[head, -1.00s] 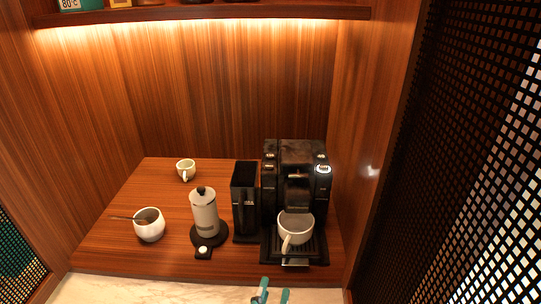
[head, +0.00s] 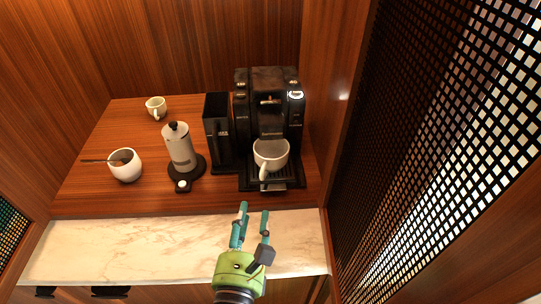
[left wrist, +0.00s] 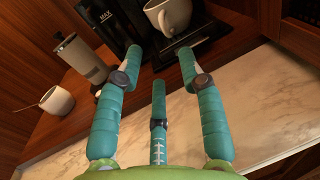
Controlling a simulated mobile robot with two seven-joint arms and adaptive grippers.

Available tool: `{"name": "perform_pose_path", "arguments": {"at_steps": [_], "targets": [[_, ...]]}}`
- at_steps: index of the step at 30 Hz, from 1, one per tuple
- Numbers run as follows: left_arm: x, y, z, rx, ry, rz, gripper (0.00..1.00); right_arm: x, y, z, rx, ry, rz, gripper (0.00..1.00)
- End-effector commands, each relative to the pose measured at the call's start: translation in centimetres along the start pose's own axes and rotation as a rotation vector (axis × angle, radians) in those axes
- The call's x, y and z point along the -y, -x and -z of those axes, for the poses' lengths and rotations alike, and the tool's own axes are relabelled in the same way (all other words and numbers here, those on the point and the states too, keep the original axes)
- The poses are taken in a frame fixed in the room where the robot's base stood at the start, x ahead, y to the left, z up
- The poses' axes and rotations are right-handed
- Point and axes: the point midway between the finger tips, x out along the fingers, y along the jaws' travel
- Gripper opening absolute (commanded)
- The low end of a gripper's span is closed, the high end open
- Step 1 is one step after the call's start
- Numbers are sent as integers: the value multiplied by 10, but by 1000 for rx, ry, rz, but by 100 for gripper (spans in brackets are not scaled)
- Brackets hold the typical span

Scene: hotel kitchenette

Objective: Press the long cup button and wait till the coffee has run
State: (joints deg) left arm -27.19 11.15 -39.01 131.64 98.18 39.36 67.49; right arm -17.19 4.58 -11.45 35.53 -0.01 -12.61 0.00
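The black coffee machine (head: 270,110) stands at the right of the wooden niche. A lit white-ringed button (head: 296,94) shows at its upper right front; smaller buttons sit at its upper left. A white cup (head: 270,156) stands on the drip tray (head: 289,184) under the spout; it also shows in the left wrist view (left wrist: 168,14). I cannot see into the cup well enough to tell its contents. My left gripper (head: 254,210) is over the marble counter, in front of and below the machine, its teal fingers spread and empty. My right gripper is not in view.
A black container (head: 217,132) stands just left of the machine. Further left are a milk frother (head: 180,148), a white bowl with a spoon (head: 125,166) and a small cup (head: 156,106). A wooden wall and a perforated screen (head: 400,130) close off the right. The marble strip (head: 130,248) is clear.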

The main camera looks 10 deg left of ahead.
Motion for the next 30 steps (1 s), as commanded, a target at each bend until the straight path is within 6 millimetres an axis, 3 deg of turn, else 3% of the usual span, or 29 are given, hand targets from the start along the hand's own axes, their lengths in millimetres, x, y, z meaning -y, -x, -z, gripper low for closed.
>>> {"name": "perform_pose_path", "arguments": {"at_steps": [4, 5, 7, 8, 30], "targets": [[0, 0, 0, 0, 0, 0, 39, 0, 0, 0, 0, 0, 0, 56], [0, 0, 0, 0, 0, 0, 31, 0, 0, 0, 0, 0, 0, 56], [0, 0, 0, 0, 0, 0, 3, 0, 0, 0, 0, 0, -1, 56], [0, 0, 0, 0, 0, 0, 0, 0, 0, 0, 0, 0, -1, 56], [0, 0, 0, 0, 0, 0, 0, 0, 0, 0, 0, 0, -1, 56]]}}
